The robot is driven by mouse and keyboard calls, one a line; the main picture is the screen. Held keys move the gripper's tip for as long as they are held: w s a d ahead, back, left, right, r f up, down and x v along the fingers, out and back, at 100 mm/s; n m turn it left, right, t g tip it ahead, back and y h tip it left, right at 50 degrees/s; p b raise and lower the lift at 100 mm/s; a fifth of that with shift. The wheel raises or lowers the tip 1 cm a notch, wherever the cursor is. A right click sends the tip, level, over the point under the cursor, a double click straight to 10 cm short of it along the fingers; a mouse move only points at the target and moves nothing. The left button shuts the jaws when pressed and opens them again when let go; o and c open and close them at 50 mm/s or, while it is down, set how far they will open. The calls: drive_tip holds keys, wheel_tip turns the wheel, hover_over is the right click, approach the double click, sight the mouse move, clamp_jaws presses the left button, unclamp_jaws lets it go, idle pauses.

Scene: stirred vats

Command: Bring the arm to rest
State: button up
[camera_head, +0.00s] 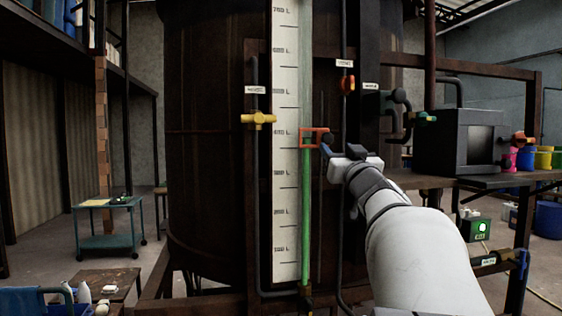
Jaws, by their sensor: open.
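My white arm (415,245) reaches up from the lower right toward the front of a large dark brown vat (215,150). My gripper (333,148) is at its end, open, with small dark fingers. It is just right of an orange frame-like marker (316,130) around a sight tube with green liquid (307,220). The fingers overlap the marker's right side in this view; I cannot tell whether they touch it. A dark round piece shows at the marker's right end. My wrist hides part of the pipework behind it.
A white litre scale (286,110) stands beside the tube. A yellow valve (258,119) is left, an orange valve (347,84) above, and a green valve (422,117) right. A dark box (459,140) is on a ledge. A blue-green cart (108,241) stands left on open floor.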

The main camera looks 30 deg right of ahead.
drive_tip(key=s+a+f+g, duration=0.2)
drive_tip(key=a+f+g, duration=0.25)
drive_tip(key=f, duration=0.45)
drive_tip(key=s+a+f+m+g+y, duration=0.1)
drive_tip(key=a+f+g, duration=0.2)
drive_tip(key=a+f, duration=0.45)
drive_tip(key=s+a+f+g, duration=0.2)
drive_tip(key=a+f+g, duration=0.1)
drive_tip(key=f, duration=0.7)
drive_tip(key=s+a+f+n+g+y, duration=0.3)
drive_tip(key=s+a+f+g, duration=0.5)
drive_tip(key=s+a+f, duration=0.5)
drive_tip(key=s+f+y, duration=0.1)
drive_tip(key=s+f, duration=0.2)
drive_tip(key=shift+s+a+n, duration=0.2)
drive_tip(key=shift+s+n, duration=0.1)
drive_tip(key=shift+n, duration=0.1)
drive_tip(key=shift+c, duration=0.2)
